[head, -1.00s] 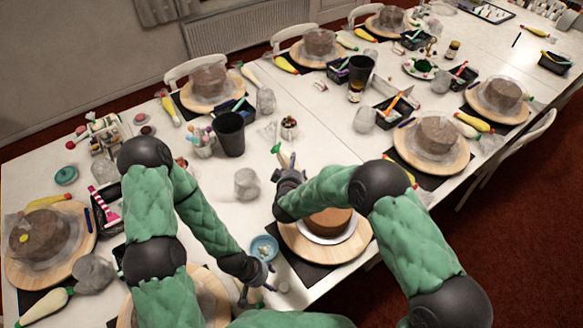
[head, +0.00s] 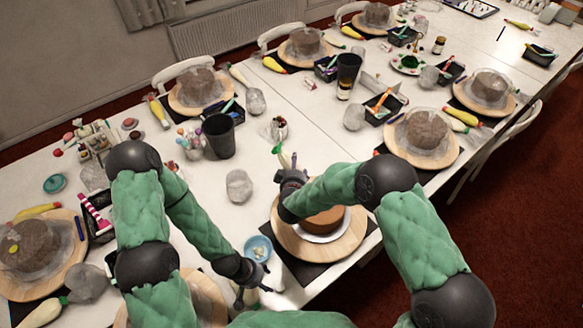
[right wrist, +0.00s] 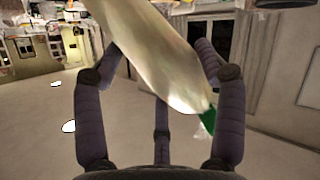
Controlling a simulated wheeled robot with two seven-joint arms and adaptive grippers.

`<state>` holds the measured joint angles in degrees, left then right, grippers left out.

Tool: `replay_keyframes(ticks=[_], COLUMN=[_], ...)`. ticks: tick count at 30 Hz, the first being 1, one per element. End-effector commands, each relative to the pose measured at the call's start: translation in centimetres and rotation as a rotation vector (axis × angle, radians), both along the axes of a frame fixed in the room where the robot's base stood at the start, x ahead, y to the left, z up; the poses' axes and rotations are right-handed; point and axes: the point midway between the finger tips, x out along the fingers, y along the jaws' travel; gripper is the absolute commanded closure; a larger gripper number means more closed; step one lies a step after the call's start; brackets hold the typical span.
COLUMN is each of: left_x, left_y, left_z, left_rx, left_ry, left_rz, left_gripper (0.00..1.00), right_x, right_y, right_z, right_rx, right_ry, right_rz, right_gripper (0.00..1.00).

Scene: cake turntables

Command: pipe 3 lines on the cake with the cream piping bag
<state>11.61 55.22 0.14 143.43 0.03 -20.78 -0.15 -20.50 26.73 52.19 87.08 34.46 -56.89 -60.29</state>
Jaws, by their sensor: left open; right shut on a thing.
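The cake (head: 323,221) is round and brown, on a white plate (head: 347,235) on a wooden turntable (head: 345,248); my right arm covers part of it. My right gripper (head: 290,182) is beside the cake's upper left edge. It is shut on the cream piping bag (head: 286,160), whose green end (head: 277,149) points up and away. In the right wrist view the pale bag (right wrist: 150,50) lies slanted between the fingers, green end (right wrist: 208,119) at lower right. Cream lines on the cake cannot be made out. My left gripper (head: 262,283) is open and empty near the front edge.
A blue bowl (head: 258,247) with pale bits stands just beyond my left gripper. A clear wrapped lump (head: 239,186) and a black cup (head: 219,136) stand beyond it. Other wrapped cakes on turntables (head: 417,134) line the table. Some bare tabletop lies left of the cake.

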Motion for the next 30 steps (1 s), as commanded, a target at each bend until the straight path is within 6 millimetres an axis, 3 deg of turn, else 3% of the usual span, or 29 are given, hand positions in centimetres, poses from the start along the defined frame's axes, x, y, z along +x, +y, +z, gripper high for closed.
replay_keyframes(ticks=[30], left_x=[0.0], left_y=[0.0], left_z=[-0.2], left_rx=[0.0], left_ry=[0.0], left_rz=[0.0], left_gripper=[0.43], right_x=[-0.1], right_y=[-3.6], right_z=[0.1], right_rx=[0.001], right_ry=[-0.002], right_rz=[-0.003], right_gripper=[0.61])
